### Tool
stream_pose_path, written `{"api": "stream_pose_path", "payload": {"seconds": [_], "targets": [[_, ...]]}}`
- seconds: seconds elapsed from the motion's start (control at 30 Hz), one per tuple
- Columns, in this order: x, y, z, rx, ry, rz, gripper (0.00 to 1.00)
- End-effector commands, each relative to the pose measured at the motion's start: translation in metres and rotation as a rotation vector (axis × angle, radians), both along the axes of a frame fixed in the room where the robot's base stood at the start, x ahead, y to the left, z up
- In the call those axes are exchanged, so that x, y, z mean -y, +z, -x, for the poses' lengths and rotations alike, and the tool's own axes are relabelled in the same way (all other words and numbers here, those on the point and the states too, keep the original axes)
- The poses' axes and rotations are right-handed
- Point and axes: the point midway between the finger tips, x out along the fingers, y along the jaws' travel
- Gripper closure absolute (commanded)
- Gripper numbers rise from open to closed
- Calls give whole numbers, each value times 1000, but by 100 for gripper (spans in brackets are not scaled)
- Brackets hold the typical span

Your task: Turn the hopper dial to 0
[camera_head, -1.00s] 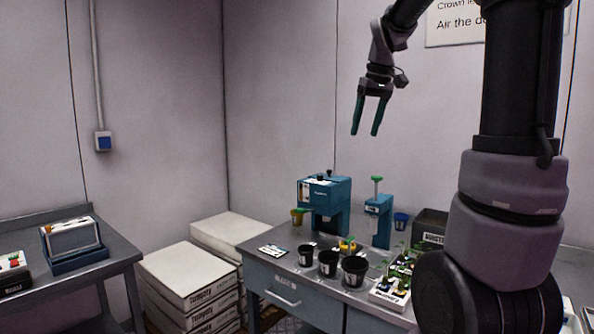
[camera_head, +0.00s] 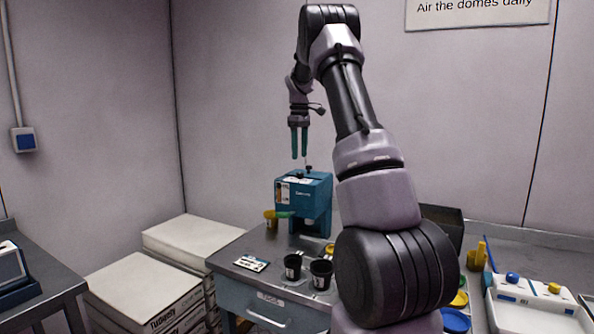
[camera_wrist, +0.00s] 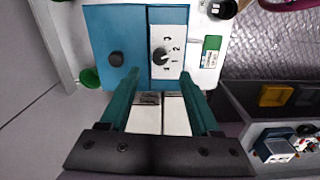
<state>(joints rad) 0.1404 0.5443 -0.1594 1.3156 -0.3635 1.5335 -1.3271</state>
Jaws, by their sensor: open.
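The blue hopper (camera_head: 308,207) stands on the workbench, near its back. In the wrist view the hopper (camera_wrist: 108,32) shows a white dial plate with printed numbers, of which 3, 2 and 1 can be made out. The dial (camera_wrist: 160,55) is a round dark knob on that plate; its exact setting is too small to read. My gripper (camera_head: 299,157) hangs above the hopper with its green fingers pointing down. In the wrist view my gripper (camera_wrist: 160,74) is open and empty, with its fingertips on either side of the dial's line and apart from it.
A round black knob (camera_wrist: 116,59) sits on the hopper beside the dial plate. Dark cups (camera_head: 321,273) and a small card (camera_head: 251,263) lie on the workbench in front. Stacked white boxes (camera_head: 145,291) stand left of it. The air left of the hopper is free.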

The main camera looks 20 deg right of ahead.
Motion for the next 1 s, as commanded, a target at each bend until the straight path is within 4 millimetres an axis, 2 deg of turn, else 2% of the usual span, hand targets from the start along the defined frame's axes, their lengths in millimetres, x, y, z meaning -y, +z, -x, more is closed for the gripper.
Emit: {"api": "stream_pose_path", "payload": {"seconds": [0.1, 0.3, 0.5, 0.77, 0.87, 0.93, 1.0], "targets": [[0, -25, 1, -3, -1, -1, 37], [0, -56, 1, -1, -2, 0, 37], [0, -69, 0, 0, -2, 0, 37], [0, -70, 0, 1, -2, -1, 37], [0, -70, 0, 1, -2, -1, 71], [0, -70, 0, 1, -2, -1, 98], [0, -70, 0, 1, -2, -1, 100]]}}
